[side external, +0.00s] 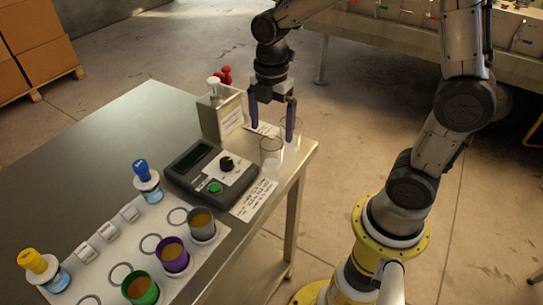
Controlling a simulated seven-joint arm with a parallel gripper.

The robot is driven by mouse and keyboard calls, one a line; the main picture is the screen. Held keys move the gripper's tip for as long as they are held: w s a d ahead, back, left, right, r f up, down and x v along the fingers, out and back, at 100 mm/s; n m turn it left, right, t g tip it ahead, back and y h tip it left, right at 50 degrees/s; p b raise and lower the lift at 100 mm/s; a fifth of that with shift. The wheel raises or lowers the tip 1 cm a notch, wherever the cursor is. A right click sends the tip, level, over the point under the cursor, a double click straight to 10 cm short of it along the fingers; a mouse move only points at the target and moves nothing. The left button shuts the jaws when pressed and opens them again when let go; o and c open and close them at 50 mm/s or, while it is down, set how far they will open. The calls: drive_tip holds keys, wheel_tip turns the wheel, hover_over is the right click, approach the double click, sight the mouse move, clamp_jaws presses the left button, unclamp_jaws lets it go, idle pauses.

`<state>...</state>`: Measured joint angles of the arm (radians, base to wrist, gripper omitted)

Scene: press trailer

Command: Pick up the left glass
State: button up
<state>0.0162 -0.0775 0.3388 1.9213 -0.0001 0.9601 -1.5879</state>
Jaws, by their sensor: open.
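Two clear glasses stand upright close together near the table's right corner. One glass (271,155) is nearer the camera and further left in the picture. The other glass (297,134) is just behind it to the right, partly covered by a gripper finger. My gripper (271,133) points down, open and empty, with its dark purple fingers spread. Its right finger overlaps the right glass in the picture, and its left finger is over the table behind the nearer glass. I cannot tell from this one view whether a finger touches a glass.
A grey control box (211,170) with a green button stands left of the glasses. A metal box (220,114) with white and red knobs is behind it. A white tray (112,248) holds colored cups and stoppered bottles at the lower left. The table's (125,125) back left is clear.

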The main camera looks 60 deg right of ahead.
sight(271, 155)
wheel_tip(271, 155, down, 10)
drive_tip(key=shift+r, duration=0.2)
idle(0.3)
drive_tip(key=shift+c, duration=0.3)
drive_tip(key=c, duration=1.4)
